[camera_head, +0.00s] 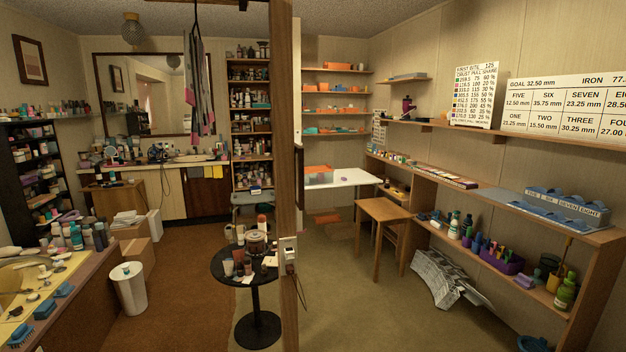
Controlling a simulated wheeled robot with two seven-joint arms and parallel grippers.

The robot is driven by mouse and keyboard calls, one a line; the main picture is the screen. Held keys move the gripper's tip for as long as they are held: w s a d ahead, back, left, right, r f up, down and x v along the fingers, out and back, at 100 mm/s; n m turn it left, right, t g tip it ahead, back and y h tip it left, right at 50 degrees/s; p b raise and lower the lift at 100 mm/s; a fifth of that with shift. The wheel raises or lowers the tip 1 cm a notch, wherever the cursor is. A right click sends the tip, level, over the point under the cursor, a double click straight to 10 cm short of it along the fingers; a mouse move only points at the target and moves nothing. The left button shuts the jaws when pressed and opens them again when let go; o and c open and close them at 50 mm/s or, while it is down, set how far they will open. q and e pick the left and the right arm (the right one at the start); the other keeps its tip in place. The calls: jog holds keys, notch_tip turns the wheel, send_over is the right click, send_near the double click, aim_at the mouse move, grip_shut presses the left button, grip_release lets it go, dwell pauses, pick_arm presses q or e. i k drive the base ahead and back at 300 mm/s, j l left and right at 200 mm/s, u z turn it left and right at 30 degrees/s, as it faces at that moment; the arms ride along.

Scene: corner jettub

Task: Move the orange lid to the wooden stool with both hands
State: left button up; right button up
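An orange lid (318,169) appears to lie on top of a pale box on the white table (350,177) at the back, just right of the wooden post. It is small at this distance, and I cannot tell how firmly it sits on the box. The wooden stool (383,208) stands on the floor, nearer and to the right of the white table, with a bare flat top. Neither of my grippers is in view.
A wooden post (288,200) stands in the foreground, left of the lid. A round black table (256,318) with bottles and jars stands left of it. Low shelves (500,200) line the right wall, with a folded printed sheet (446,280) below. Open floor lies before the stool.

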aim_at(382, 207)
jog(key=i+l+z, duration=0.1)
jog(key=i+z, duration=0.3)
jog(key=i, duration=0.4)
jog(key=i+j+z, duration=0.15)
jog(key=i+z, duration=0.3)
jog(key=i, duration=0.4)
jog(key=i+u, duration=0.1)
jog(key=i, duration=0.5)
jog(key=i+l+u, duration=0.15)
jog(key=i, duration=0.5)
jog(key=i+l+u, duration=0.1)
jog(key=i+l, duration=0.15)
jog(key=i, duration=0.35)
